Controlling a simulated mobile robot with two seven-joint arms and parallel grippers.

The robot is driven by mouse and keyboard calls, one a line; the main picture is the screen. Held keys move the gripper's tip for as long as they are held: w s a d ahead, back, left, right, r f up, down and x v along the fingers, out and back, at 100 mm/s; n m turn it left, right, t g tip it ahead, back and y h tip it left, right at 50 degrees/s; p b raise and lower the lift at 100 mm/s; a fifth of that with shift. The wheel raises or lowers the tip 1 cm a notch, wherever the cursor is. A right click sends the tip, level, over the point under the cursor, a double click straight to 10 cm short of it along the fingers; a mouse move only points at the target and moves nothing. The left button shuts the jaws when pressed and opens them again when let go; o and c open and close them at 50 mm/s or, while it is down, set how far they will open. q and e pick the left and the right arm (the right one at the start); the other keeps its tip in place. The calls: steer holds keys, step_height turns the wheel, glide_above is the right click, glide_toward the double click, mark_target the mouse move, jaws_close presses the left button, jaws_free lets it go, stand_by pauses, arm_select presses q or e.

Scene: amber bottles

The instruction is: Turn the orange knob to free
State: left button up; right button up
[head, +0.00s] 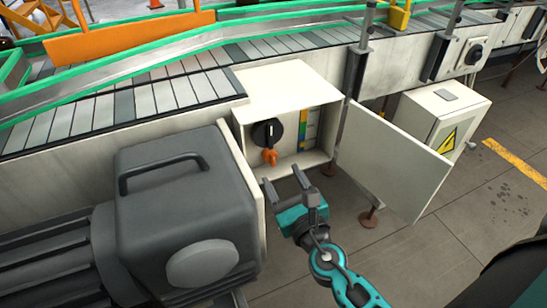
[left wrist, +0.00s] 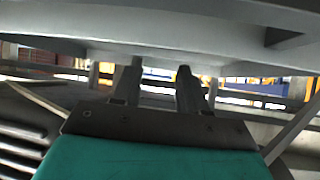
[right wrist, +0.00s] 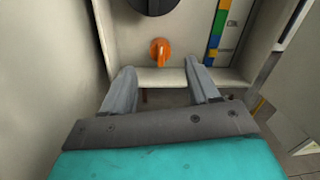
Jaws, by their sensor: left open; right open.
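The orange knob (head: 269,156) sits on the back panel inside an open white electrical box (head: 290,80), just below a round black rotary switch (head: 267,132). In the right wrist view the orange knob (right wrist: 160,51) shows ahead of the fingers, roughly centred between them, with its ridge close to upright. My right gripper (head: 292,184) is open and empty, in front of and below the knob, apart from it. It also shows in the right wrist view (right wrist: 163,82). My left gripper (left wrist: 154,77) is open and empty in the left wrist view, under a pale grey surface; the head view does not show it.
The box door (head: 393,160) stands swung open to the right. A dark grey motor housing (head: 180,200) is close on the left. A conveyor (head: 130,103) runs behind. A smaller white box with a warning sign (head: 441,120) stands at right. Several coloured strips line the box's right inside.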

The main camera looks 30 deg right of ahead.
mark_target(273, 161)
arm_select(q)
steer(key=shift+a+r, duration=0.2)
arm_select(e)
steer(key=w, duration=0.6)
steer(key=shift+d, duration=0.3)
steer(key=c, duration=1)
steer(key=shift+c, duration=0.2)
